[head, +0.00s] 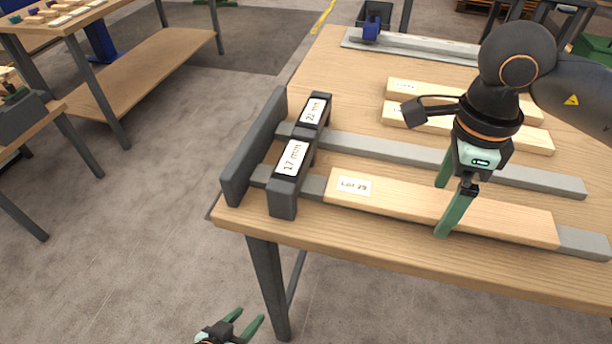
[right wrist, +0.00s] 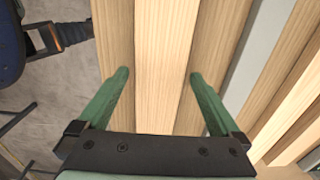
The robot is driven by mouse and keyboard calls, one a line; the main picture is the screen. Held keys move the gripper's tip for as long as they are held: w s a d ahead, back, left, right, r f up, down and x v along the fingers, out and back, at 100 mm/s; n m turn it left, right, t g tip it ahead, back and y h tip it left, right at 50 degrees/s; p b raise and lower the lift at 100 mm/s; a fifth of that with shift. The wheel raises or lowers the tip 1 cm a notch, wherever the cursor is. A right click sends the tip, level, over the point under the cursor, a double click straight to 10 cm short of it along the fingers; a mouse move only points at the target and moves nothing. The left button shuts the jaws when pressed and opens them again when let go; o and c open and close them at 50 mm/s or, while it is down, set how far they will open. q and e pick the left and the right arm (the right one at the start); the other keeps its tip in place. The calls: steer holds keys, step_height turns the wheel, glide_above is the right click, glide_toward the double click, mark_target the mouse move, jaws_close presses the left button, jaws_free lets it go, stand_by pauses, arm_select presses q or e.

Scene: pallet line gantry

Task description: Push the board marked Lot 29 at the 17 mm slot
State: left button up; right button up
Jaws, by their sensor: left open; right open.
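The board marked Lot 29 (head: 400,201) lies flat on the front grey rail (head: 580,242). Its labelled left end is a short way right of the dark block labelled 17 mm (head: 283,203), with bare rail between. My right gripper (head: 440,211) is open, with its green fingers on either side of the board's right half. In the right wrist view, the board (right wrist: 165,50) runs between the open fingers, with a gap visible on each side. My left gripper (head: 249,316) is open and empty, low in front of the table.
A dark block labelled 22 mm (head: 315,108) stands behind, over a second rail (head: 400,150). A dark upright plate (head: 255,147) stands left of both blocks. Two more labelled boards (head: 460,98) lie farther back. A rail with a blue part (head: 371,30) lies at the table's far edge.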

arm_select(q)
steer(key=shift+a, duration=0.1)
arm_select(e)
steer(key=shift+r, duration=0.5)
arm_select(q)
step_height(320, 180, up, 3)
steer(key=shift+f+p, duration=0.2)
steer(key=shift+p, duration=1.05)
arm_select(e)
step_height(320, 180, up, 12)
steer(key=shift+f, duration=0.25)
